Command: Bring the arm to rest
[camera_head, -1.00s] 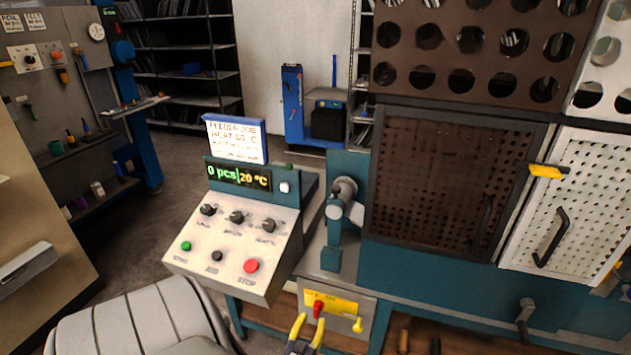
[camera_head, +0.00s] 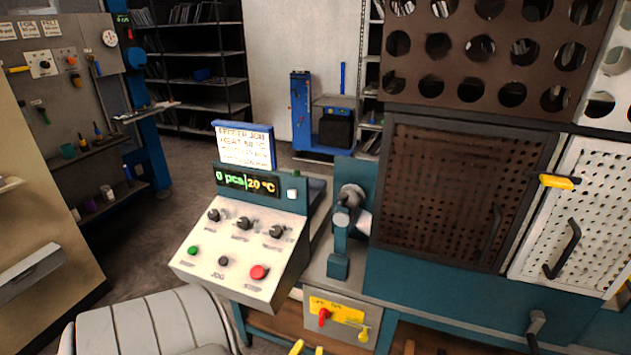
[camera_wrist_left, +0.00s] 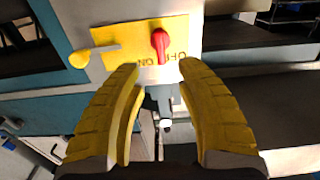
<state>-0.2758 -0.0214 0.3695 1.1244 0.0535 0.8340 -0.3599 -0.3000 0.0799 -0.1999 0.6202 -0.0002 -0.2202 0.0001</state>
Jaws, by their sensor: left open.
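My left gripper (camera_head: 308,349) shows only as yellow fingertips at the bottom edge of the head view. In the left wrist view its two ribbed yellow fingers (camera_wrist_left: 160,78) are spread apart with nothing between them. Beyond them is the red switch handle (camera_wrist_left: 160,44) on a yellow plate (camera_wrist_left: 128,40). The fingertips look clear of the handle. In the head view the red handle (camera_head: 324,317) and yellow plate (camera_head: 345,312) sit on a grey box on the machine's front, above the fingertips. My right gripper is not in view.
A control console (camera_head: 240,250) with knobs, buttons and a display reading 0 pcs and 20 °C stands left of the switch box. A grey padded seat (camera_head: 150,325) is at the lower left. Perforated guard doors (camera_head: 460,190) are at the right. A crank handle (camera_head: 536,325) sticks out below them.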

